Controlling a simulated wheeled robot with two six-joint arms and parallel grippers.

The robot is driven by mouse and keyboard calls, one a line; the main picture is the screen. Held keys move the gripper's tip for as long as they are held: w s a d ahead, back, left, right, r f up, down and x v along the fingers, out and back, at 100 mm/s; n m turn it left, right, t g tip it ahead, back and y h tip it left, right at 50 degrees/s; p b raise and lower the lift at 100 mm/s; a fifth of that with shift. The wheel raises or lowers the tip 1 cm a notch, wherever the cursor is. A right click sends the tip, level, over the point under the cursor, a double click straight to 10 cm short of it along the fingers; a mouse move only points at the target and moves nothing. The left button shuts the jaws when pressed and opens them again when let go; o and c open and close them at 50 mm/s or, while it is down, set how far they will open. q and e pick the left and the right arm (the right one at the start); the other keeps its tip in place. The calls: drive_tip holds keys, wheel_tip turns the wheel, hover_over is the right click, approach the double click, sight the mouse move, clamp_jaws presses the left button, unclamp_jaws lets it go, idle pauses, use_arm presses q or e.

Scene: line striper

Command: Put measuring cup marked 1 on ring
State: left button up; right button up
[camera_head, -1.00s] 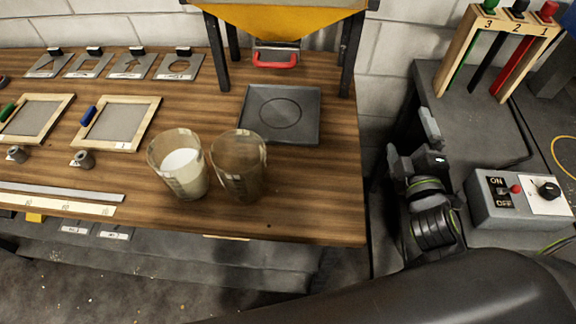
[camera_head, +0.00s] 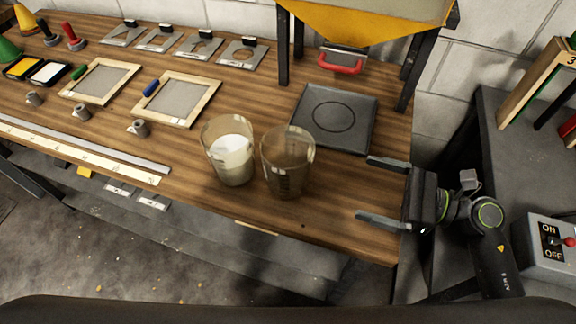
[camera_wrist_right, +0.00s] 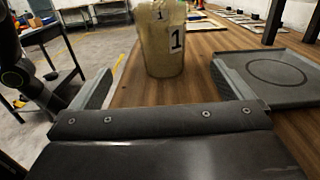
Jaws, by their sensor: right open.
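The measuring cup marked 1 (camera_wrist_right: 165,42) stands upright ahead of my right gripper in the wrist view. It appears to be the right-hand clear cup (camera_head: 287,165) in the head view; its contents are hard to tell. The ring (camera_head: 334,117) is a thin circle on a dark square plate (camera_head: 362,140) under the yellow hopper, with nothing on it. My right gripper (camera_head: 364,188) is open and empty at the table's right edge, its fingers pointing left toward the cup but apart from it. It also shows in the wrist view (camera_wrist_right: 165,85). My left gripper is not in view.
A second cup (camera_head: 230,158) holding something white stands just left of the first. The hopper's black legs (camera_head: 298,50) and red handle (camera_head: 340,62) rise behind the plate. Framed screens (camera_head: 176,100) lie further left. The wood between the cups and my right gripper is clear.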

sight(310, 170)
drive_tip(key=shift+w+a+r+p, duration=0.15)
drive_tip(key=shift+a+p, duration=0.15)
drive_tip(key=shift+a, duration=0.3)
drive_tip(key=p+x, duration=0.4)
drive_tip(key=x, duration=0.7)
drive_tip(key=shift+w+a+p, duration=0.2)
drive_tip(key=shift+a+p, duration=0.15)
drive_tip(key=shift+p, duration=0.15)
drive_tip(key=p+x, duration=0.2)
drive_tip(key=x, duration=0.1)
drive_tip(key=shift+w+a, duration=0.15)
drive_tip(key=shift+w, duration=0.1)
drive_tip(key=shift+w+a, duration=0.15)
drive_tip(key=shift+a, duration=0.35)
drive_tip(key=c, duration=1)
